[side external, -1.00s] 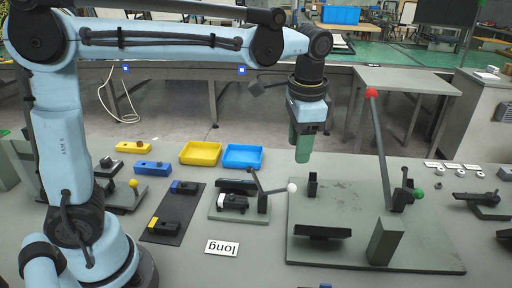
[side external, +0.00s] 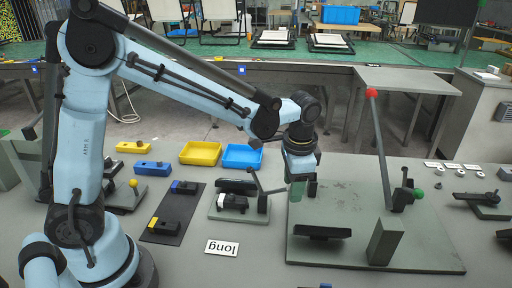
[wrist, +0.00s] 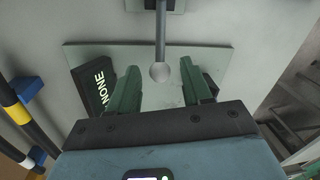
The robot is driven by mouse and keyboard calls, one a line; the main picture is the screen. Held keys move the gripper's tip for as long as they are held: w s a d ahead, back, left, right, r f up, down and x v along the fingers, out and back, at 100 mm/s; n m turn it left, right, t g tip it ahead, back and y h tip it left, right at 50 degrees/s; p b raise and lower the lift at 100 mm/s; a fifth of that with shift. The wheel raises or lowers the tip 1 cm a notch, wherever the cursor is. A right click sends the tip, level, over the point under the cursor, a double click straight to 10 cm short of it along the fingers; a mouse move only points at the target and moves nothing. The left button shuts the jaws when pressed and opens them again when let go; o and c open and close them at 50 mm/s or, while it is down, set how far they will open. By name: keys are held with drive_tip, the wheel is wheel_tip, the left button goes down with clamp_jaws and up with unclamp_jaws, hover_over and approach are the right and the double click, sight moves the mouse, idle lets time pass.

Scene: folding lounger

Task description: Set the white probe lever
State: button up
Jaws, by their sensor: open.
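The white probe lever has a thin grey rod (side external: 273,192) rising from a small grey plate (side external: 217,211) and ending in a white ball (wrist: 160,72). In the wrist view the ball lies between the tips of my gripper's two green fingers (wrist: 162,76), with a gap on each side. My gripper (side external: 297,190) is open and points down at the ball end of the lever. In the side view the fingers hide the ball. I cannot tell whether the ball is level with the fingertips or below them.
A black block marked NONE (wrist: 95,84) lies left of the fingers in the wrist view. To the right, a large plate (side external: 340,258) carries a tall red-tipped lever (side external: 376,140) and a grey post (side external: 384,241). Yellow (side external: 200,153) and blue (side external: 242,156) trays stand behind.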

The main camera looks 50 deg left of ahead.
drive_tip(key=shift+f, duration=0.1)
drive_tip(key=shift+c, duration=0.4)
clamp_jaws()
drive_tip(key=shift+s+a+r+t+h, duration=0.3)
drive_tip(key=shift+r+t+h, duration=0.2)
drive_tip(key=shift+t+h, duration=0.1)
drive_tip(key=shift+s+a+r+t+h, duration=0.3)
drive_tip(key=shift+r+t+h, duration=0.2)
drive_tip(key=shift+h, duration=0.1)
drive_tip(key=t+h, duration=0.1)
drive_tip(key=s+a+r+t+h, duration=0.1)
drive_tip(key=shift+s+a+r+n+t+h, duration=0.2)
drive_tip(key=shift+a+n+t+h, duration=0.1)
drive_tip(key=shift+t, duration=0.1)
drive_tip(key=shift+s+a+r+t+h, duration=0.25)
drive_tip(key=shift+s+a+t+h, duration=0.6)
drive_tip(key=shift+t+h, duration=0.3)
drive_tip(key=shift+s+a+t+h, duration=0.4)
drive_tip(key=shift+t+h, duration=0.2)
drive_tip(key=shift+t, duration=0.1)
drive_tip(key=shift+s+a+t+h, duration=0.4)
drive_tip(key=shift+t+h, duration=0.15)
drive_tip(key=shift+t, duration=0.1)
